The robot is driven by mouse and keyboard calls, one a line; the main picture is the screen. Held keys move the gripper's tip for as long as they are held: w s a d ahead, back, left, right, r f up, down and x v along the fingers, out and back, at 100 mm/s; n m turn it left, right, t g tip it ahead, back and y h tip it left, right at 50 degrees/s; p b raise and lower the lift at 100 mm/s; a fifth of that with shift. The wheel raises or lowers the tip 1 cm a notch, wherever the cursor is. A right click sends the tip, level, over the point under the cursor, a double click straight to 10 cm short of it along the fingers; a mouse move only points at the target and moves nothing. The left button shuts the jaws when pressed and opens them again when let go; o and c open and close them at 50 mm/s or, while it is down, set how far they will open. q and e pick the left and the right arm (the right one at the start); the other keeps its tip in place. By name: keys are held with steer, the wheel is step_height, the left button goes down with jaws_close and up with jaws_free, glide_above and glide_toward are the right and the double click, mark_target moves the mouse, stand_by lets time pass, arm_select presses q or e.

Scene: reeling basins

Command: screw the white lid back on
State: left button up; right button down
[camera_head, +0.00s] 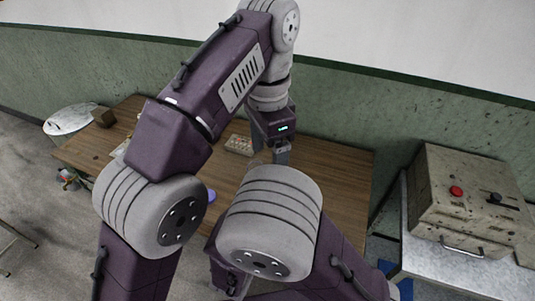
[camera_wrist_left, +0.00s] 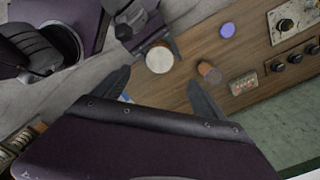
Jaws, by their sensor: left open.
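My left gripper (camera_head: 281,152) points down over the wooden table in the head view. In the left wrist view its two fingers (camera_wrist_left: 160,92) are spread apart with nothing between them. A round white top (camera_wrist_left: 160,59) on a brownish body shows just beyond the fingers. Whether this top is the white lid or an open container's top, I cannot tell. My right gripper (camera_wrist_left: 135,22) is close beside that brownish body; whether it grips it is unclear. The head view hides the white-topped thing behind my arms.
A violet disc (camera_wrist_left: 228,30) and a small brown cylinder (camera_wrist_left: 209,72) are on the table (camera_head: 335,170). A small tray of coloured items (camera_head: 239,145) lies towards the back. A weathered box with a red button (camera_head: 465,198) stands on a side bench at right.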

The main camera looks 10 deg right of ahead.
stand_by(0.3)
arm_select(q)
steer(key=w+a+f+n, duration=0.5)
steer(key=a+f+n, duration=0.3)
steer(key=a+f, duration=0.55)
arm_select(e)
steer(key=shift+w, duration=0.1)
arm_select(q)
steer(key=s+a+f+n+t, duration=0.1)
steer(key=s+a+f+n, duration=0.6)
steer(key=s+a+f, duration=0.3)
step_height(320, 180, down, 3)
steer(key=shift+s+a+f+n, duration=0.1)
steer(key=shift+s+a+n, duration=0.15)
steer(key=shift+a, duration=0.55)
